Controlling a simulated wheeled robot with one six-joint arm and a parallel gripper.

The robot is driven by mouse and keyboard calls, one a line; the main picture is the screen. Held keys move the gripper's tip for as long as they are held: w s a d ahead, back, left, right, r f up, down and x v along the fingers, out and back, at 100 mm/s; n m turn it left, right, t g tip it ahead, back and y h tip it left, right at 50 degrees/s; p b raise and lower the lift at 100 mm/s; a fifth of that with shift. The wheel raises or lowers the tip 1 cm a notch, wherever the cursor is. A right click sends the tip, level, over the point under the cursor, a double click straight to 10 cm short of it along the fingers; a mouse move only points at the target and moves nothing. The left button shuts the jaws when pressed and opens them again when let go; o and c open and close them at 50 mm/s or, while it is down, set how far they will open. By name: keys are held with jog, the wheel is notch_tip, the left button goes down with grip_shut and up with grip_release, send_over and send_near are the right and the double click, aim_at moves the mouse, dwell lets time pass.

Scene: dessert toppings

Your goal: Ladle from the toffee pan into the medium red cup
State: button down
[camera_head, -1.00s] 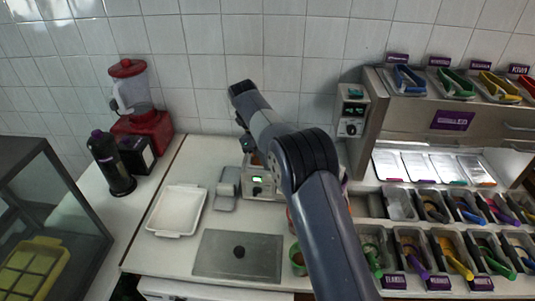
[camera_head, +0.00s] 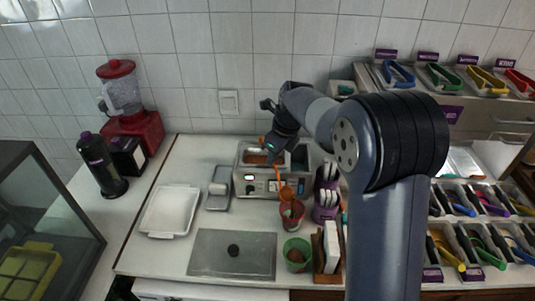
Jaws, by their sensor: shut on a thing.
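My gripper (camera_head: 272,152) is shut on an orange ladle and hangs over the front of the steel warmer (camera_head: 250,188). The ladle (camera_head: 287,192) hangs down in front of the warmer, its bowl just above the red cup (camera_head: 291,218). Whether the bowl touches the cup's rim, and what the bowl holds, I cannot tell. The cup stands upright on the counter, with something brownish showing inside. The warmer's left pan (camera_head: 253,159) holds an orange-brown mass; no label reads as toffee. The right pan (camera_head: 300,157) is partly hidden by my arm.
A green cup (camera_head: 297,254) stands in front of the red cup. A wooden holder (camera_head: 328,250) and a purple holder (camera_head: 324,207) stand close on the right. A grey board (camera_head: 232,255) and white tray (camera_head: 170,211) lie to the left.

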jog(key=shift+s+d+r, duration=0.1)
jog(key=shift+s+d, duration=0.15)
jog(key=shift+d, duration=0.15)
jog(key=shift+d+y+b, duration=0.15)
jog(key=shift+y+b, duration=0.15)
jog(key=shift+b, duration=0.35)
jog(key=shift+s+d+t+y+b, duration=0.25)
jog(key=shift+d+t+y+b, duration=0.15)
jog(key=shift+b, duration=0.3)
jog(key=s+d+f+t+y+b, duration=0.1)
jog(key=d+b, duration=0.5)
jog(key=b, duration=0.6)
jog(key=s+d+f+t+y+b, duration=0.1)
jog(key=s+d+t+y+b, duration=0.3)
jog(key=b, duration=0.8)
jog(key=s+d+y, duration=0.2)
jog(key=d+y, duration=0.1)
jog(key=y, duration=0.1)
jog(key=shift+s+f, duration=0.25)
jog(key=shift+f, duration=0.15)
jog(key=shift+r, duration=0.1)
dwell(0.5)
